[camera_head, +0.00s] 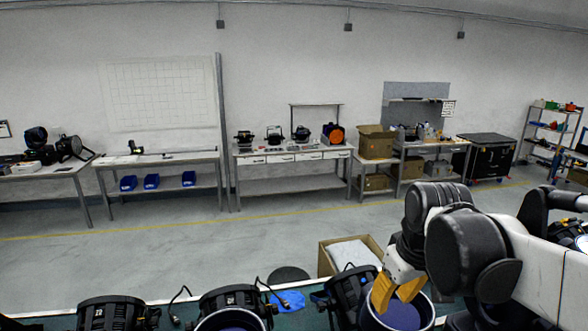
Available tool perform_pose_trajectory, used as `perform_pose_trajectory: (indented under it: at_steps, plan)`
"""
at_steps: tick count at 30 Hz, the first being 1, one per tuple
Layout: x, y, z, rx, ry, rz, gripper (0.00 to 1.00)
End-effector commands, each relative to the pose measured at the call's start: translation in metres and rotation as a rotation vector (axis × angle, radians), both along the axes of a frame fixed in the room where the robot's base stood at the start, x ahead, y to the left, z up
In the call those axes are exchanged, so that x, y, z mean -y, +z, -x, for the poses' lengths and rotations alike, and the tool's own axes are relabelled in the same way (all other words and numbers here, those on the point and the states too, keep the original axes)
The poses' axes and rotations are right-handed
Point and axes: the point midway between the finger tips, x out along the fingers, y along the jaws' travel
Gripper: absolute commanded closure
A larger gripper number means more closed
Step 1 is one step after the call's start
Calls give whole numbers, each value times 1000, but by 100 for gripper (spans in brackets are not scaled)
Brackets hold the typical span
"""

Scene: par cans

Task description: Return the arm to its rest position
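My gripper (397,293) has yellow fingers that point down at the lower right of the head view. The two fingers are spread apart, with nothing seen between them. They are over or in front of the open round mouth of a black par can (430,318) with a blue inside; whether they touch it, I cannot tell. My dark, bulky arm links fill the right side and hide part of the bench behind them.
More par cans (232,299) (112,313) stand along the near bench edge, with black cables between them. A cardboard box (345,254) stands beyond the bench. Work tables (165,158) line the far wall. The grey floor (150,265) between is largely clear.

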Motion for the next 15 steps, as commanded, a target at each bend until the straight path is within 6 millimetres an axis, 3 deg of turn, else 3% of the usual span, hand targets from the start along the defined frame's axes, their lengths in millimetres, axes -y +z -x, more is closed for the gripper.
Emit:
perform_pose_trajectory:
  at_steps: [1,6,15]
  plan:
    - [-2,0,17,36,-34,-7,68]
    - [-7,-6,59,166,-158,-46,68]
    - [-10,-30,106,332,-307,-126,68]
